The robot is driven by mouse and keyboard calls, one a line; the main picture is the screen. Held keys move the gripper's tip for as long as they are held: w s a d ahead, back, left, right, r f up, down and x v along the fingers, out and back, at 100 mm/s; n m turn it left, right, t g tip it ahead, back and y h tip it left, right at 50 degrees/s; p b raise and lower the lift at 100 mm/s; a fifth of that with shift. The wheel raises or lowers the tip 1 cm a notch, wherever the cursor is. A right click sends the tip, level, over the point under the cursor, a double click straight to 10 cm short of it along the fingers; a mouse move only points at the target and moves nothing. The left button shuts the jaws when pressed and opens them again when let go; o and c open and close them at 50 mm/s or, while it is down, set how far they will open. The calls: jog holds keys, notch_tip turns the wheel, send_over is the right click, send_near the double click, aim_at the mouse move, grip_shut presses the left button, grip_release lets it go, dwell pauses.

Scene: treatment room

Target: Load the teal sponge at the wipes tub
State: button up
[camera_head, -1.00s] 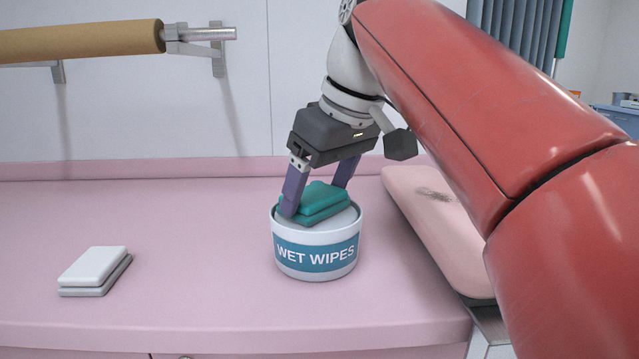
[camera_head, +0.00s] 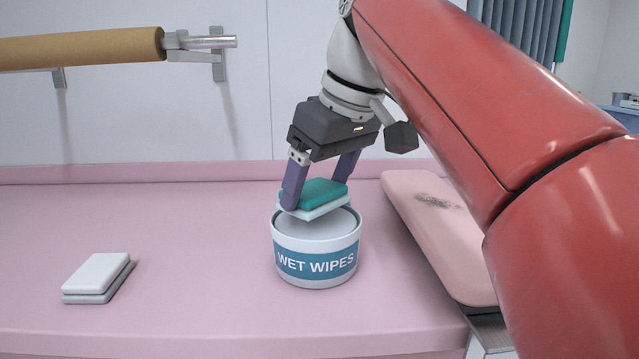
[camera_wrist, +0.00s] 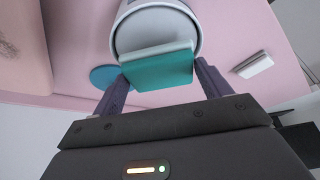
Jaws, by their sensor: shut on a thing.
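The teal sponge (camera_head: 318,192) is a flat block, teal on top with a pale whitish lower layer. My gripper (camera_head: 320,194) is shut on it, one finger at each side. The sponge is held level just above the wipes tub (camera_head: 316,263), a round white tub with a blue "WET WIPES" label and a pale surface inside its rim. In the wrist view the sponge (camera_wrist: 160,70) sits between my fingers and overlaps the near part of the tub opening (camera_wrist: 158,28).
A white and grey block (camera_head: 97,276) lies on the pink counter (camera_head: 190,240) at the left. A pink pad with a dark smudge (camera_head: 440,230) lies at the right. A blue disc (camera_wrist: 103,77) lies beside the tub in the wrist view. Counter between block and tub is clear.

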aim_at(320, 190)
jog(key=shift+w+r, duration=0.1)
jog(key=shift+r, duration=2.4)
